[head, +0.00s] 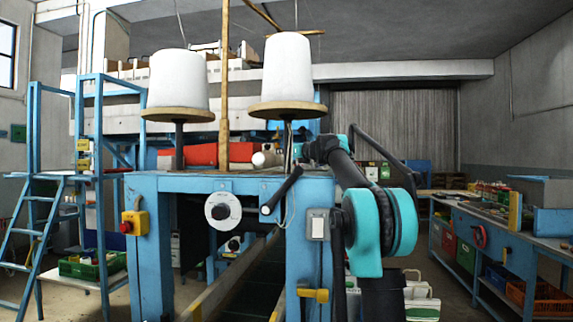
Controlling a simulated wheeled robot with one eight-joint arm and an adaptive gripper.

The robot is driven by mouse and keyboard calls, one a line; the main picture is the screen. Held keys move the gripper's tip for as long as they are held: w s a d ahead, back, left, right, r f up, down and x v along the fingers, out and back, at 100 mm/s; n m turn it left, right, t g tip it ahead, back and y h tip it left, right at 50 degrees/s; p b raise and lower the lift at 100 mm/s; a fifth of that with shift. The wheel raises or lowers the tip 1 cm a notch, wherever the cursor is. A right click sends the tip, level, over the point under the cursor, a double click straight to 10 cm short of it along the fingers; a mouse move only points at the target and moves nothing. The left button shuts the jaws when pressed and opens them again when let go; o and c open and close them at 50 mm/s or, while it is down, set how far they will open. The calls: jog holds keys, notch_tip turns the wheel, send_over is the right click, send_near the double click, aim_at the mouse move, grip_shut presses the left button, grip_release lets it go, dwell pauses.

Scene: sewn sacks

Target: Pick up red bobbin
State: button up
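I cannot make out a distinct red bobbin. A red object (200,154), with its full shape hidden, lies on the blue sewing machine's top (215,183) behind the wooden post. A small pale roll (265,159) lies to the right of it. My teal and black arm reaches forward over the right end of the machine. My gripper (306,151) is at its far end, near the post under the right cone, small and dark. Its fingers are not clear, and I cannot tell whether it holds anything.
Two large white thread cones (178,80) (287,75) stand on round wooden discs above the machine. An upright wooden post (225,90) rises between them. Blue steps (35,230) are at left. A cluttered workbench (500,225) is at right.

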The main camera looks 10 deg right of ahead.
jog(key=shift+x, duration=1.4)
grip_shut()
